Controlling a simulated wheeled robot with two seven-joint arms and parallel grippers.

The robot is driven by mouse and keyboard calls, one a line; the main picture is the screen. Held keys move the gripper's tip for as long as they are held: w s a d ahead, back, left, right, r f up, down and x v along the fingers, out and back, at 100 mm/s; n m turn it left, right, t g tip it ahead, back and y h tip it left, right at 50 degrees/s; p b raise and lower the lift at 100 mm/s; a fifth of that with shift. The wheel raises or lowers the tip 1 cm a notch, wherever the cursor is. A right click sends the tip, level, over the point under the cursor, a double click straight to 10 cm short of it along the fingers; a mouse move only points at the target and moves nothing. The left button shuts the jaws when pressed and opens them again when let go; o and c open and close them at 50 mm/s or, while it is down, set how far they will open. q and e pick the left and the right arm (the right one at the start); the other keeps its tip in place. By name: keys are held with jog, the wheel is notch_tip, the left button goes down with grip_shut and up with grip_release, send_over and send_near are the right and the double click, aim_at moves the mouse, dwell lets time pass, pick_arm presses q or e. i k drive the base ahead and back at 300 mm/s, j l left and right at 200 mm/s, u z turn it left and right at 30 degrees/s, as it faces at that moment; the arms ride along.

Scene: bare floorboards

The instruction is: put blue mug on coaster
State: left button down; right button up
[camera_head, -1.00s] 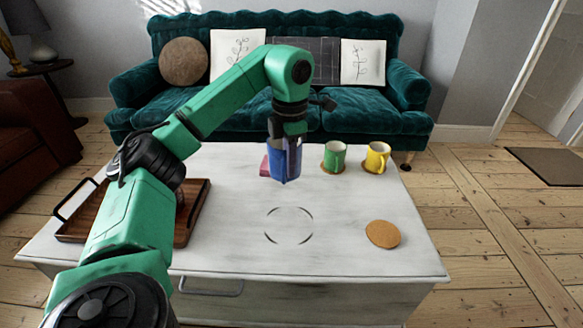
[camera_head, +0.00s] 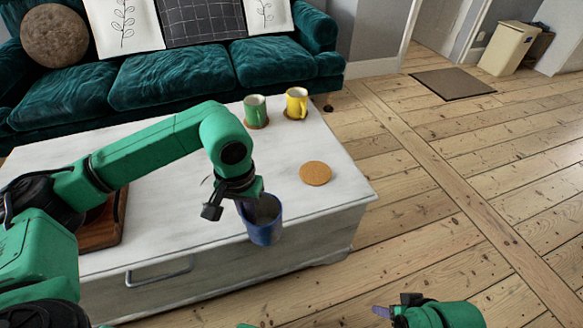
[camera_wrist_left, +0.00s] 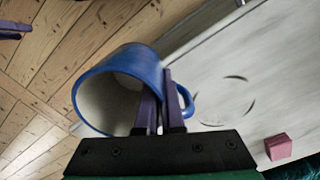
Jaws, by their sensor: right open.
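The blue mug (camera_head: 264,228) is held in the air at the table's front edge, tilted, with its opening up. In the left wrist view the mug (camera_wrist_left: 112,70) shows its open mouth and its handle at the right. My left gripper (camera_head: 247,205) is shut on the mug's wall, one finger (camera_wrist_left: 147,112) inside the rim and the other outside near the handle. The bare round cork coaster (camera_head: 315,173) lies on the table, behind and to the right of the mug. My right gripper (camera_head: 388,312) is open and empty low at the bottom edge, over the floor.
A green mug (camera_head: 255,110) and a yellow mug (camera_head: 296,103) stand on coasters at the table's back. A brown tray (camera_head: 103,232) is at the left, partly behind my left arm. A pink block (camera_wrist_left: 278,147) lies on the white table (camera_head: 165,215). The tabletop around the bare coaster is clear.

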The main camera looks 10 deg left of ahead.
aim_at(322, 175)
jog(key=i+l+u, duration=0.25)
jog(key=l+u, duration=0.2)
jog(key=l, duration=0.2)
jog(key=i+l+u, duration=0.25)
jog(key=l, duration=0.15)
jog(key=l+u, duration=0.25)
jog(key=k+l, duration=0.05)
jog(key=l, duration=0.05)
